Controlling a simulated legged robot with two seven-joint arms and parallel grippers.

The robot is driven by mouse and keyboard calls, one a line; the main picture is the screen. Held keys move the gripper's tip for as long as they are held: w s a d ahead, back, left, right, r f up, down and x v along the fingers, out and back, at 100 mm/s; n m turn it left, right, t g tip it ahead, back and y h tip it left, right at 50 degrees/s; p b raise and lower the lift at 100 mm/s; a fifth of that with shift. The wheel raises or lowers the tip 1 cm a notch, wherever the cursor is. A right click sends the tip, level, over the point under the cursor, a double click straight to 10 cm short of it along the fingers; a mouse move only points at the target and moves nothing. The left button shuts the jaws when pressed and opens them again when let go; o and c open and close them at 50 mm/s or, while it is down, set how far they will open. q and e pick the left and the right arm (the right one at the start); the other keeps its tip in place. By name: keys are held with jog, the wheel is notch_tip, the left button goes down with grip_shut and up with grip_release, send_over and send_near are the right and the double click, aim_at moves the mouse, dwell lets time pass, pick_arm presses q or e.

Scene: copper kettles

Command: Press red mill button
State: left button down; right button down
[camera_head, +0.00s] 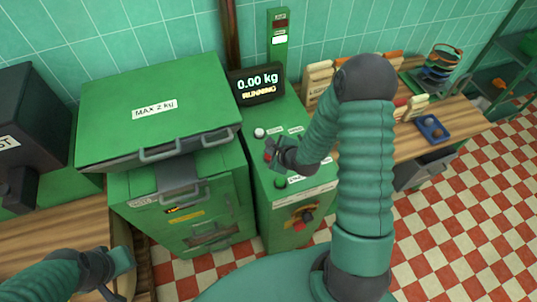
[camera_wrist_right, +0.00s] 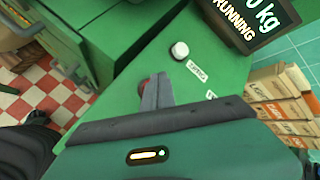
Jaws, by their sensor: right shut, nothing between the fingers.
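The green mill control panel (camera_head: 262,185) stands in the middle of the head view. Its red button (camera_head: 267,156) is partly hidden by my right gripper (camera_head: 272,151). In the right wrist view a sliver of the red button (camera_wrist_right: 143,84) shows beside the shut, empty fingers (camera_wrist_right: 157,88). The fingertips are at the button; I cannot tell whether they touch it. A white button (camera_head: 259,132) sits behind it, and a dark green button (camera_head: 281,183) nearer me. The display (camera_head: 257,84) reads 0.00 kg, RUNNING. My left gripper (camera_head: 118,268) is at the lower left, away from the panel.
A green machine with a lid marked MAX 2 kg (camera_head: 150,110) stands directly left of the panel. Labelled wooden blocks (camera_head: 318,80) and a blue tray (camera_head: 432,129) are on the wooden bench to the right. A red-black knob (camera_head: 298,218) is on the panel's front. Checkered floor lies right.

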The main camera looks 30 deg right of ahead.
jog(key=shift+d+f, duration=0.1)
jog(key=shift+d, duration=0.25)
pick_arm(q)
jog(key=shift+d, duration=0.35)
jog(key=shift+a, duration=0.1)
pick_arm(e)
jog(key=shift+a, duration=0.15)
pick_arm(q)
jog(key=shift+a+f, duration=0.15)
jog(key=shift+a, duration=0.1)
pick_arm(e)
jog(key=shift+a+f, duration=0.2)
jog(key=shift+a, duration=0.2)
pick_arm(q)
jog(key=shift+d, duration=0.2)
pick_arm(e)
jog(key=shift+d+f, duration=0.15)
jog(key=shift+d, duration=0.05)
